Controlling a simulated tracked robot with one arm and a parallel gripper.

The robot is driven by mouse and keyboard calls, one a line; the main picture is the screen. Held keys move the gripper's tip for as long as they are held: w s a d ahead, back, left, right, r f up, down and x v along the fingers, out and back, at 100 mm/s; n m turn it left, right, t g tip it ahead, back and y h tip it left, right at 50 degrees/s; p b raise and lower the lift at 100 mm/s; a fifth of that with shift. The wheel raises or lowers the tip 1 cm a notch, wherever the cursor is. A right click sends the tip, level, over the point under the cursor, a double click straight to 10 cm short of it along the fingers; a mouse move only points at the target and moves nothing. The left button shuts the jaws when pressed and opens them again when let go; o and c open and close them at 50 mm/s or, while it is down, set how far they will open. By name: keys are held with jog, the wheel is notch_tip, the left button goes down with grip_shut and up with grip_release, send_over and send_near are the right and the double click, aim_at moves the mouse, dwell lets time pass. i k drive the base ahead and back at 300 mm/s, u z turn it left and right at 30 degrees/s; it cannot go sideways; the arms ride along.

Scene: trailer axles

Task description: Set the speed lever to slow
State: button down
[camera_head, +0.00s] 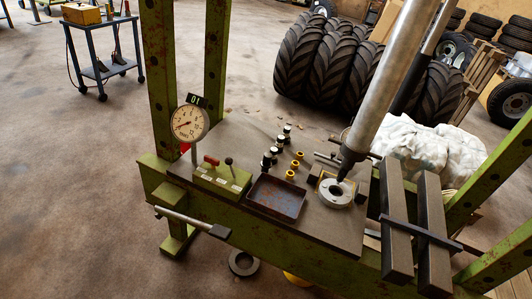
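A small green control box (222,181) sits at the left end of the press bed. It carries a lever with a red grip (211,160) lying low to the left and a black-knobbed lever (229,164) standing roughly upright. Small pale labels show along the box's front edge, too small to read. I cannot tell which lever is the speed lever or which setting it is at. My gripper is not in view.
A round gauge (190,124) stands behind the box. A dark tray (276,198) and several black and yellow fittings lie to its right. A steel ram (387,80) points down at a ring (336,191). A bar handle (190,222) sticks out in front. Green posts flank the bed.

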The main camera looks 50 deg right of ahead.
aim_at(228, 161)
jog(key=z, duration=0.45)
jog(key=i, duration=1.05)
jog(key=z, duration=0.55)
